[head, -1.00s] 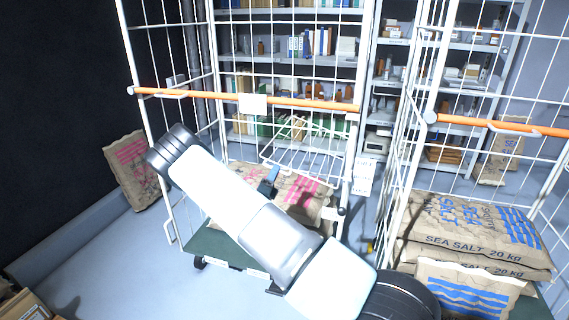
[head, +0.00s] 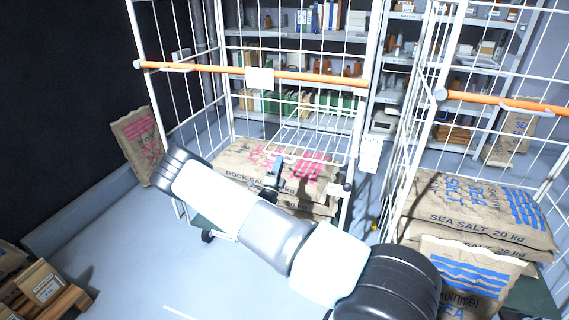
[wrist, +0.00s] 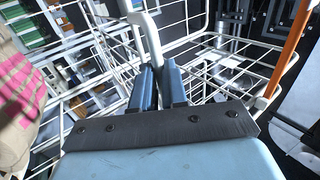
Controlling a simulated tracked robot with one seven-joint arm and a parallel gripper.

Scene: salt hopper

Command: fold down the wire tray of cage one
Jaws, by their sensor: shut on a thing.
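The left cage (head: 262,77) is white wire with an orange bar across its front and a blank white card on it. Its wire tray (head: 312,138) shows as a white grid inside, sloping above rock salt sacks (head: 300,172). My gripper (head: 272,172) is at the front of this cage, by the tray's near left corner. In the wrist view its blue fingers (wrist: 160,85) are shut on a thick white bent bar (wrist: 149,35). Whether that bar belongs to the tray is hard to tell. My arm hides the cage's lower front.
A second cage (head: 440,95) with sea salt sacks (head: 470,215) stands close on the right. A pink-marked sack (head: 138,143) leans at the left wall. Shelves (head: 300,88) stand behind.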

